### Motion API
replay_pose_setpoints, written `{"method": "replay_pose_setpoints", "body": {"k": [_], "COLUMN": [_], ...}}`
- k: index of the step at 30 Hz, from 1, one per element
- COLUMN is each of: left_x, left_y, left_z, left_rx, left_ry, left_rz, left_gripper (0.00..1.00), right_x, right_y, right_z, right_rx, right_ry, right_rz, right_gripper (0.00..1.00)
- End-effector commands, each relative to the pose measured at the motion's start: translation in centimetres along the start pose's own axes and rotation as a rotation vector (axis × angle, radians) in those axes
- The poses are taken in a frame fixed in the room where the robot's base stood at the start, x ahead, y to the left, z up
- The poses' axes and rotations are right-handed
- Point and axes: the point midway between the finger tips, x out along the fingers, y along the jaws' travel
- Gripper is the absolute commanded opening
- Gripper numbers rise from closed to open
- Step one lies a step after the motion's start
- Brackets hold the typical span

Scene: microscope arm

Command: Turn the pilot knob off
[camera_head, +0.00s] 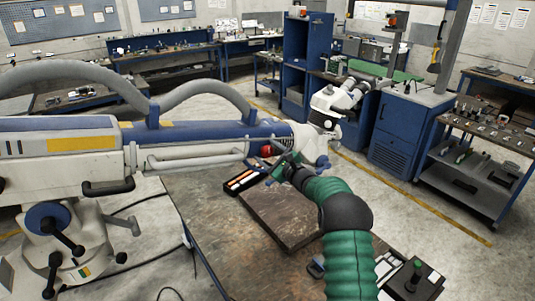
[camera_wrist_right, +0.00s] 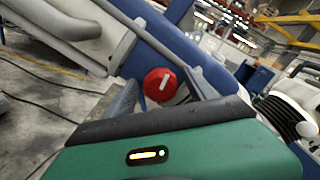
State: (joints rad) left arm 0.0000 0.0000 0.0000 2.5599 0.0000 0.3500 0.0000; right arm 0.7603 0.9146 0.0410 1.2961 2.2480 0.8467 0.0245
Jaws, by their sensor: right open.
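The pilot knob (camera_head: 266,150) is red and sits on the side of the blue and white microscope arm (camera_head: 215,135), near its right end. In the right wrist view the knob (camera_wrist_right: 160,85) is round, with a white mark tilted slightly off upright. My right gripper (camera_head: 275,160) is close to the knob in the head view. Its grey fingers stand open, one on each side of the knob in the right wrist view. I cannot tell whether either finger touches it. My left gripper is not in view.
A brown table (camera_head: 215,233) lies below, with a dark slab (camera_head: 290,215) and a tray of orange-marked items (camera_head: 240,181). The microscope head (camera_head: 335,100) is beyond my right gripper. A black joystick box (camera_head: 412,280) is at the lower right.

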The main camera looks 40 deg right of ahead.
Motion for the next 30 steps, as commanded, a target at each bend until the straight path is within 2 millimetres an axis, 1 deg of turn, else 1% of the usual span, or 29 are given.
{"method": "replay_pose_setpoints", "body": {"k": [5, 8, 11, 15, 18, 21, 25, 27, 30], "left_x": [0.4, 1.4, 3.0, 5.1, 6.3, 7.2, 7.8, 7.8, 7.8], "left_y": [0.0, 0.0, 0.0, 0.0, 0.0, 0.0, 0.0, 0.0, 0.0], "left_z": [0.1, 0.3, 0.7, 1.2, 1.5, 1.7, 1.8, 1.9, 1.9], "left_rx": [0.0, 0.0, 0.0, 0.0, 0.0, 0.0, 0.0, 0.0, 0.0], "left_ry": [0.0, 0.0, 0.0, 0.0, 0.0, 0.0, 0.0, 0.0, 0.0], "left_rz": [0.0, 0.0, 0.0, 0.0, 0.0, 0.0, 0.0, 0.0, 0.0], "left_gripper": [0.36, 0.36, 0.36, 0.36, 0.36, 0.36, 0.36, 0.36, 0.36], "right_x": [-0.4, -1.7, -4.3, -8.5, -11.4, -13.8, -15.9, -16.4, -16.7], "right_y": [0.0, 0.1, 0.2, 0.3, 0.3, 0.3, 0.2, 0.1, 0.1], "right_z": [-0.2, -0.4, -0.6, -0.7, -0.6, -0.5, -0.4, -0.4, -0.3], "right_rx": [0.0, 0.0, -0.001, -0.001, -0.002, -0.002, -0.002, 0.001, 0.002], "right_ry": [0.0, 0.0, 0.001, 0.001, 0.001, 0.001, 0.001, 0.002, 0.001], "right_rz": [0.0, -0.002, -0.003, -0.003, -0.003, -0.002, -0.001, 0.0, 0.001], "right_gripper": [0.65, 0.65, 0.65, 0.65, 0.65, 0.65, 0.65, 0.65, 0.65]}}
